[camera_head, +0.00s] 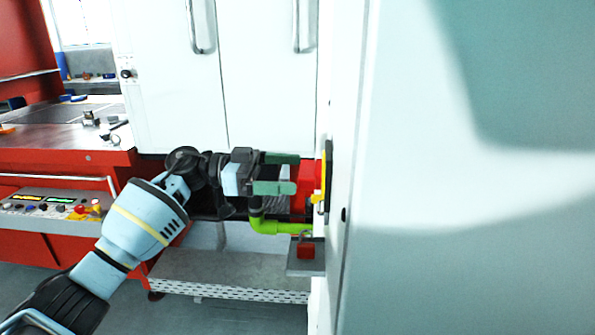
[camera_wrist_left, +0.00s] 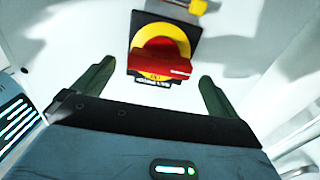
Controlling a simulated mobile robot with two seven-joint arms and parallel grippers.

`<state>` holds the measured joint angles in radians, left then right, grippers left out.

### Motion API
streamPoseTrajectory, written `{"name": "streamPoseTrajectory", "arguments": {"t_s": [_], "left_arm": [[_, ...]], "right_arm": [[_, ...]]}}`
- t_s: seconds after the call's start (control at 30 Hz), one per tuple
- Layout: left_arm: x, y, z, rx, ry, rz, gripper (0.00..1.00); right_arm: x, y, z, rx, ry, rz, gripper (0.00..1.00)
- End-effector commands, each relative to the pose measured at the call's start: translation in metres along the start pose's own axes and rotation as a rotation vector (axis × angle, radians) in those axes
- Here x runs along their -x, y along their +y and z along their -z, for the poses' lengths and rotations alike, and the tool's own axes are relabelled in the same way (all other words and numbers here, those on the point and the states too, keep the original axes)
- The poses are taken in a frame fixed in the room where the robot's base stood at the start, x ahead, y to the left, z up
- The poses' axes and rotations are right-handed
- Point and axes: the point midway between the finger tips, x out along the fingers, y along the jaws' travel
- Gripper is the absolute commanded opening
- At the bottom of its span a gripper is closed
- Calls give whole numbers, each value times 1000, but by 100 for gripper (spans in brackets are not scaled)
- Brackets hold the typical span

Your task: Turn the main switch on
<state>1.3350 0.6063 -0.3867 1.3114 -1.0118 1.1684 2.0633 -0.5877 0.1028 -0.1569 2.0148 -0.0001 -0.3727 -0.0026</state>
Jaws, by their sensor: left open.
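The main switch is a red rotary handle (camera_wrist_left: 160,57) on a yellow disc with a black square plate (camera_wrist_left: 189,38), fixed to a white panel. In the head view the switch (camera_head: 327,172) shows edge-on, with its red handle sticking out to the left. My left gripper (camera_head: 296,174) comes in from the left at the switch's height. In the wrist view my left gripper (camera_wrist_left: 156,82) is open, its two green fingers apart, one on each side of the red handle and below it in the picture. My right gripper is not in view.
A large white panel (camera_head: 470,180) fills the right side. White cabinet doors (camera_head: 270,90) with handles stand behind the arm. A red bench with a control panel (camera_head: 50,205) is at left.

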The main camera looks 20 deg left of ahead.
Motion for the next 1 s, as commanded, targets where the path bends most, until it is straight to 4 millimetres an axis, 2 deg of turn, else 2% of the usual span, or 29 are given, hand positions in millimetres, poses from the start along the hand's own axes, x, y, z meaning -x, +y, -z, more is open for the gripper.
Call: {"name": "streamPoseTrajectory", "arguments": {"t_s": [0.2,0.57,0.9,1.0], "left_arm": [[-23,0,0,1,1,0,98],[-27,0,0,1,0,1,98],[-27,0,0,0,0,1,54],[-27,0,0,-1,0,1,54]], "right_arm": [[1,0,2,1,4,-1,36],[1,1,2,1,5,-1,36],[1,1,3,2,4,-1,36],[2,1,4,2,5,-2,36]]}}
